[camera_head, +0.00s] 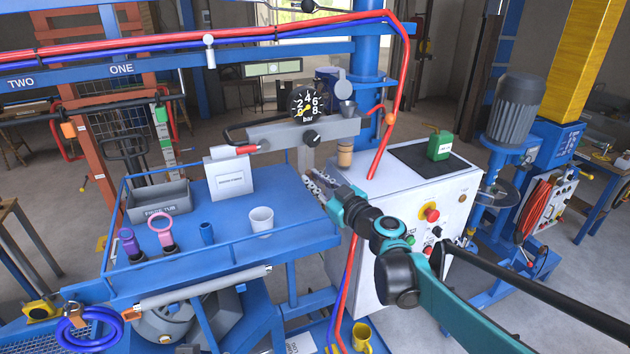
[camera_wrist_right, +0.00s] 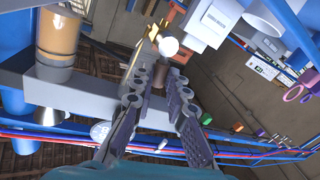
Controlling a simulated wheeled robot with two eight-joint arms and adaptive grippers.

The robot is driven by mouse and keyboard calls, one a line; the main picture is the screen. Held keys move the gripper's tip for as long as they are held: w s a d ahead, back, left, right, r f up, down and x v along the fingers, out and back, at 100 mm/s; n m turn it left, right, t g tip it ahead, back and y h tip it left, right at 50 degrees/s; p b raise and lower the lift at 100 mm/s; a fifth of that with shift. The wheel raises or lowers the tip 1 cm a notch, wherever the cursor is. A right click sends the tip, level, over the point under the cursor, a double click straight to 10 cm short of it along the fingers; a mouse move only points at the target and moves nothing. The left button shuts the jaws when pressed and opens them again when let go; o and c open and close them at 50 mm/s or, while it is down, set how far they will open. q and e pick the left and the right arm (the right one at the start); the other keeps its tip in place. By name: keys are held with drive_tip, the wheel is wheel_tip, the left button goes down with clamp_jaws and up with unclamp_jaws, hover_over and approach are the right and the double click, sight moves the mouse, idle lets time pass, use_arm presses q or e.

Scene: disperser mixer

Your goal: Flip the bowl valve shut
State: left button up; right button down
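My right gripper (camera_head: 316,184) comes in from the right, just below the grey manifold (camera_head: 330,128) with its bar gauge, at the foot of the short grey post (camera_head: 306,157). In the right wrist view its fingers (camera_wrist_right: 158,72) are apart, and part of the grey post shows between them. A brass fitting (camera_wrist_right: 148,42) and a round white knob (camera_wrist_right: 168,46) lie at the fingertips; I cannot tell whether they touch. In the head view the gripper hides this spot. A red lever handle (camera_head: 246,149) sticks out at the manifold's left end. No label marks the bowl valve. My left gripper is out of view.
A blue railed bench (camera_head: 215,255) holds a white cup (camera_head: 262,220), a white sign box (camera_head: 229,178) and a grey tub (camera_head: 158,200). A brown-bodied cylinder (camera_head: 345,155) hangs close right of the gripper. Red hose (camera_head: 383,150) and a white cabinet (camera_head: 455,190) stand further right.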

drive_tip(key=m+b, duration=0.1)
drive_tip(key=d+m+b, duration=0.1)
drive_tip(key=m, duration=0.1)
drive_tip(key=shift+w+t, duration=0.15)
drive_tip(key=shift+t, duration=0.15)
drive_tip(key=c, duration=1.5)
unclamp_jaws()
drive_tip(key=v, duration=1.2)
